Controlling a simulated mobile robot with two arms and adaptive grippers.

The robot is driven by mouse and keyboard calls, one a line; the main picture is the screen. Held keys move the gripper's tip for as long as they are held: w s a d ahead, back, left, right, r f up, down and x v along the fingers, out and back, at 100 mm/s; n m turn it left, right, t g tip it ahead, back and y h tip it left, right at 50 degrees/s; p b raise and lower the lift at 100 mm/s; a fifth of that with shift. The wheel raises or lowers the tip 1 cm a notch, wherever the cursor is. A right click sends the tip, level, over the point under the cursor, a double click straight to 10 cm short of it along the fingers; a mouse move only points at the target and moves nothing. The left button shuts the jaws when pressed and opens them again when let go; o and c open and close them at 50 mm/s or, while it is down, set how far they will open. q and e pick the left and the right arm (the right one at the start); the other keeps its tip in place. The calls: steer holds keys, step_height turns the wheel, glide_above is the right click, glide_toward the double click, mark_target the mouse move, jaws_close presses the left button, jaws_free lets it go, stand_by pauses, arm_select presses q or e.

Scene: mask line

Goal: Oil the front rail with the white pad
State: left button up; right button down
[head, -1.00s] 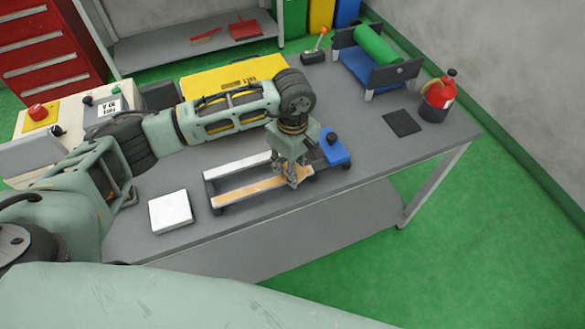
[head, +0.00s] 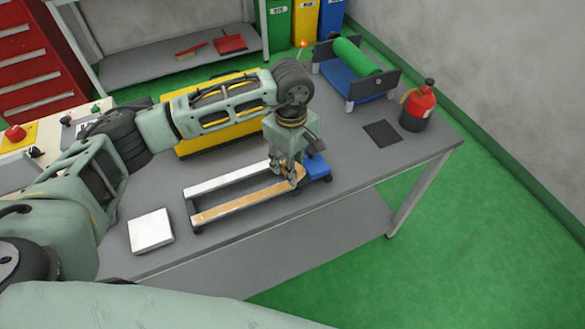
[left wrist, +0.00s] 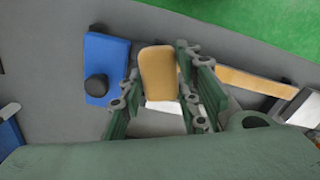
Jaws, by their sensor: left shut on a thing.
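My left gripper (head: 291,178) is at the right end of the front rail (head: 240,203), by the blue block with a black knob (head: 318,168). It is shut on a tan, rounded block, which shows between the fingers in the left wrist view (left wrist: 158,70). The front rail is tan with paler, whitish patches. The back rail (head: 222,181) is white and parallel to it. A white slab (head: 151,231) lies on the table left of the rails. My right gripper is out of view.
The grey table (head: 340,205) has free room in front and to the right. A yellow case (head: 195,145) lies behind my arm. A dark mat (head: 382,133), a red bottle (head: 418,108) and a stand with a green roller (head: 356,56) are at the right.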

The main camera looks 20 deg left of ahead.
arm_select(q)
step_height(320, 180, up, 3)
steer(key=shift+w+d+f+p, duration=0.15)
steer(key=shift+f+p, duration=0.05)
steer(key=shift+p, duration=0.25)
steer(key=shift+r, duration=0.6)
